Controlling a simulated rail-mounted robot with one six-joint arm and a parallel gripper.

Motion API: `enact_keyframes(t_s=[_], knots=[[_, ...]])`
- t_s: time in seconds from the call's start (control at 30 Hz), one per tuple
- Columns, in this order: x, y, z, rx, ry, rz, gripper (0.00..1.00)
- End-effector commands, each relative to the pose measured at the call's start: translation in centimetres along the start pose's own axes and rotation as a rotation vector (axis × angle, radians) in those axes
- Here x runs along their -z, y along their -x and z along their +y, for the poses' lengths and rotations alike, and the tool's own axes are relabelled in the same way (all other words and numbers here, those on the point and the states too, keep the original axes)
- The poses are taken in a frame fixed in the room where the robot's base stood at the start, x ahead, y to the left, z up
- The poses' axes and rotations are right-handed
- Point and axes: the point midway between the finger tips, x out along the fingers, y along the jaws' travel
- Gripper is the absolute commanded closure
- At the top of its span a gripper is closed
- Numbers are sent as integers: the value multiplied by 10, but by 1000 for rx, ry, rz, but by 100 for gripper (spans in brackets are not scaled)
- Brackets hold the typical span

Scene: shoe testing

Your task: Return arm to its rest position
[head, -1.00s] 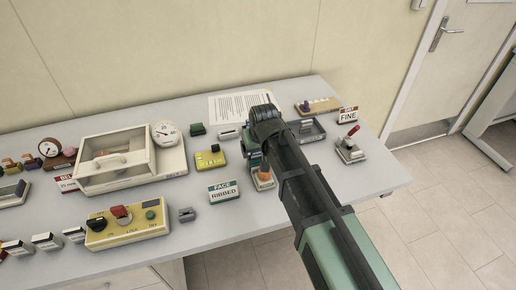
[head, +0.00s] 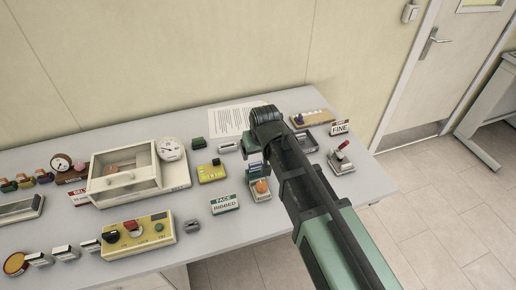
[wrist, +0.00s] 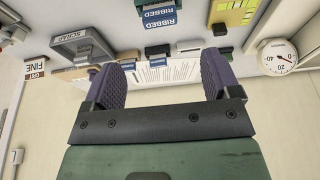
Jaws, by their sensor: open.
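My gripper (wrist: 160,88) shows in the wrist view with its two purple ribbed finger pads spread wide apart and nothing between them. In the head view my dark arm with green sections reaches from the lower right over the table, and the fingertips are hidden behind the wrist. The wrist view looks at the scene upside down, with the bench items along its top. The table (head: 240,240) lies below the arm.
A clear-topped tester box (head: 125,175) with a dial (head: 170,149) stands left. A yellow control panel (head: 138,235), a "FACE RIBBED" sign (head: 224,204), a red-handled lever (head: 341,157), a "FINE" sign (head: 340,128) and a paper sheet (head: 235,117) surround the arm.

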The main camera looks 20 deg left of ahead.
Motion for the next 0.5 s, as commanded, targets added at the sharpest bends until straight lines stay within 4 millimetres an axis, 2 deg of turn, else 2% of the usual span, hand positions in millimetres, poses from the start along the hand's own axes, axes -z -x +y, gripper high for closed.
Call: enact_keyframes(t_s=[0.4, 0.47, 0.5], knots=[[-1, 0, 0, 0, 0, -8, 17], [-15, 2, 0, 0, 0, -49, 17], [-33, 5, 3, -2, -4, -84, 17]])
